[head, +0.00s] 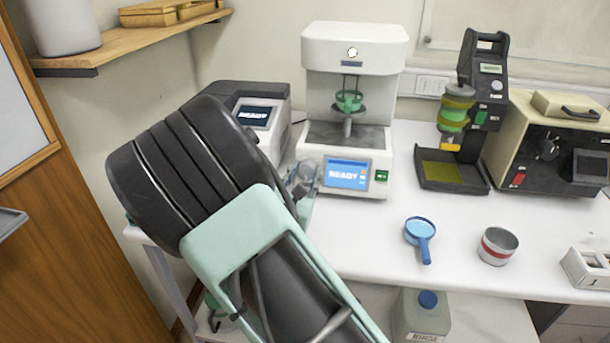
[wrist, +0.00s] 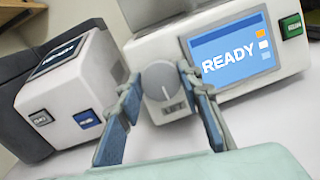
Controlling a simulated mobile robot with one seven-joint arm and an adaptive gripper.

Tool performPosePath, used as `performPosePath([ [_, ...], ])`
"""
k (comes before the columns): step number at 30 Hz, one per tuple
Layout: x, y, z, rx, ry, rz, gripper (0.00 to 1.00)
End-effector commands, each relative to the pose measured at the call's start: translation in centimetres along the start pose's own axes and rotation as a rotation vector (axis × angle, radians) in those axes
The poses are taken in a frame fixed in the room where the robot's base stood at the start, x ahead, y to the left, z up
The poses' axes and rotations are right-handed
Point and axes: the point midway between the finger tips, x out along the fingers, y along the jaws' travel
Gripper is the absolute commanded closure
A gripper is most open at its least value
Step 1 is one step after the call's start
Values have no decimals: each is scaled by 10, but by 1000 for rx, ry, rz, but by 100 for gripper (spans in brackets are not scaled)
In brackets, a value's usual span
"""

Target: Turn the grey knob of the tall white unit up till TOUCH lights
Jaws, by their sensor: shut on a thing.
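The tall white unit (head: 355,50) stands at the back middle of the bench. Its blue screen (head: 346,175) reads READY, which also shows in the wrist view (wrist: 230,50). The grey knob (wrist: 158,80) is on the unit's lower front, left of the screen, above a label that seems to read LIFT. In the wrist view my gripper (wrist: 157,76) has one finger on each side of the knob and is shut on it. In the head view my gripper (head: 304,178) is at the unit's lower left corner, and the knob is not clearly seen there.
A dark and white device (head: 255,112) with a READY screen stands close on the left. A green switch (head: 381,176) is right of the screen. A blue magnifier (head: 420,231) and a tin (head: 497,246) lie in front. A black instrument (head: 484,80) stands at right.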

Motion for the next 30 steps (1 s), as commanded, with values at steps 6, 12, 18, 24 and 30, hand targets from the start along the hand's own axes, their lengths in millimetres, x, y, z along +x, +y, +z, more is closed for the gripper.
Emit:
performPosePath([
  [6,0,0,0,-2,0,0,49],
  [12,0,0,0,-2,0,1,49],
  [18,-10,1,0,-2,2,2,49],
  [24,-47,1,0,-1,2,3,49],
  [30,-89,1,0,-2,3,4,49],
])
